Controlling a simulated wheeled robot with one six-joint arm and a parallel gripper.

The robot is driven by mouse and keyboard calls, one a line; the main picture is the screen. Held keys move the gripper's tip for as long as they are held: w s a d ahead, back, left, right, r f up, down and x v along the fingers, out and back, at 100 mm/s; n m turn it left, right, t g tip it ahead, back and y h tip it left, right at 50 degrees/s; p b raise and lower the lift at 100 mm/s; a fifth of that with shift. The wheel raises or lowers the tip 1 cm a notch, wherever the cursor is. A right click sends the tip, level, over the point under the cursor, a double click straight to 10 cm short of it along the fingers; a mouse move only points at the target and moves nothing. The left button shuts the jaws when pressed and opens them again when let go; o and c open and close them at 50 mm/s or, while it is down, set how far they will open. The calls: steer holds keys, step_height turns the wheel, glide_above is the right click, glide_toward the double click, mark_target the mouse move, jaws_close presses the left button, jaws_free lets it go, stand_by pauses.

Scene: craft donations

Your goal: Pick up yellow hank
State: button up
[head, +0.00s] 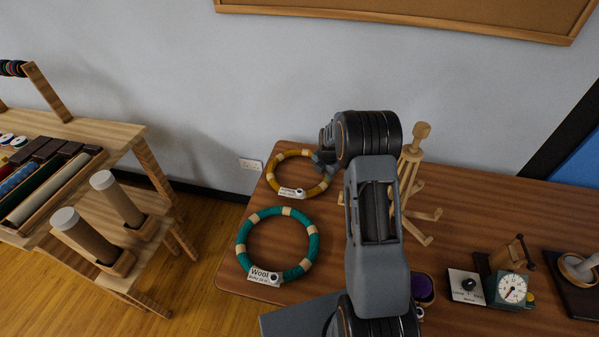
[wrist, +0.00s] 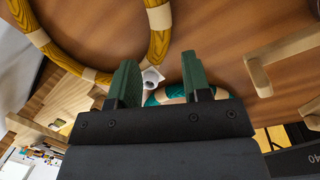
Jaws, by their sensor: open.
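The yellow hank (head: 272,169) is a ring with pale bands, lying at the back left of the wooden table, with a white label (head: 291,192) at its front. My gripper (head: 323,162) is at the ring's right side in the head view, and its arm hides part of that area. In the wrist view the yellow hank (wrist: 160,40) curves past the fingertips. There my gripper (wrist: 158,62) shows two green fingers apart, with nothing held between them. I cannot tell whether a finger touches the hank.
A teal hank (head: 244,243) with a Wool label lies in front of the yellow one. A wooden peg stand (head: 412,165) is close on the arm's right. A dial scale (head: 511,289) stands at the front right. A wooden rack (head: 128,139) stands left, across a floor gap.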

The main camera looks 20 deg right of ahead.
mark_target(322, 186)
steer(key=shift+w+d+f+p, duration=0.1)
steer(key=shift+w+f+p, duration=0.25)
steer(key=shift+f, duration=1.35)
steer(key=shift+w+f+p, duration=0.3)
steer(key=shift+f+p, duration=0.15)
steer(key=shift+f, duration=1.25)
steer(key=shift+w+d+f+p, duration=0.1)
steer(key=shift+w+f+p, duration=0.25)
steer(key=shift+f, duration=1.35)
steer(key=shift+s, duration=0.1)
steer(key=shift+c, duration=0.2)
steer(key=c, duration=0.5)
steer(key=shift+r, duration=0.1)
